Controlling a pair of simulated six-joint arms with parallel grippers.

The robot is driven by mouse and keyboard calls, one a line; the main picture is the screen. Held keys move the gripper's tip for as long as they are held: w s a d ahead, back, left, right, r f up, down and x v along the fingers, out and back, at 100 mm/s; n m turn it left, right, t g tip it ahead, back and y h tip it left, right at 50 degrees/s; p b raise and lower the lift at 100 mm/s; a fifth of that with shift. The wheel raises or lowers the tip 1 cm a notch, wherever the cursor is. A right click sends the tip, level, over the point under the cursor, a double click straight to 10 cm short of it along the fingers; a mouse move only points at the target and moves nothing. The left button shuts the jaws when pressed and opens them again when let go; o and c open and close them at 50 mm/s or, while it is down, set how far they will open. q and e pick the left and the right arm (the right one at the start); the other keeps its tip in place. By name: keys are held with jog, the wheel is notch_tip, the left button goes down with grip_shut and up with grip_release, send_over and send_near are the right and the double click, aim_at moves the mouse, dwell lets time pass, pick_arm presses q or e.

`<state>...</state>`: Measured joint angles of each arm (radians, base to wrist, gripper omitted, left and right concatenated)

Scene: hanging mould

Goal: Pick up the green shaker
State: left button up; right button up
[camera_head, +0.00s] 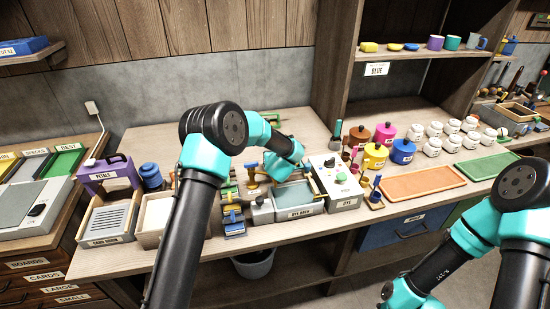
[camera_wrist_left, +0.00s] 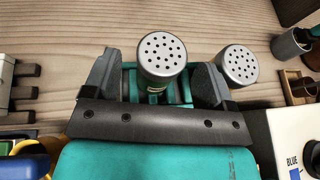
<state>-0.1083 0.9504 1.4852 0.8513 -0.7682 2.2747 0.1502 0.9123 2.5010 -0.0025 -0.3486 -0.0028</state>
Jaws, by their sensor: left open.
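In the left wrist view, a shaker with a round grey perforated lid (camera_wrist_left: 162,55) stands between the two fingers of my left gripper (camera_wrist_left: 157,70). A bit of green body with a pale label shows under its lid. The jaws are open, with a gap visible on both sides of the shaker. In the head view, my left wrist (camera_head: 280,165) is over the back of the bench, and I cannot make out the shakers there. My right gripper is out of frame.
Several coloured pots, including a yellow pot (camera_head: 375,156), and white jars stand farther right. An orange tray (camera_head: 425,184) and a green tray (camera_head: 487,164) lie empty. Wooden bench shows behind the shakers.

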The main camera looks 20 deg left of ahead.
pick_arm(q)
jog(key=shift+x, duration=1.45)
jog(key=c, duration=1)
jog(key=shift+r, duration=0.1)
notch_tip(320, 180, up, 10)
jog(key=shift+f, duration=0.1)
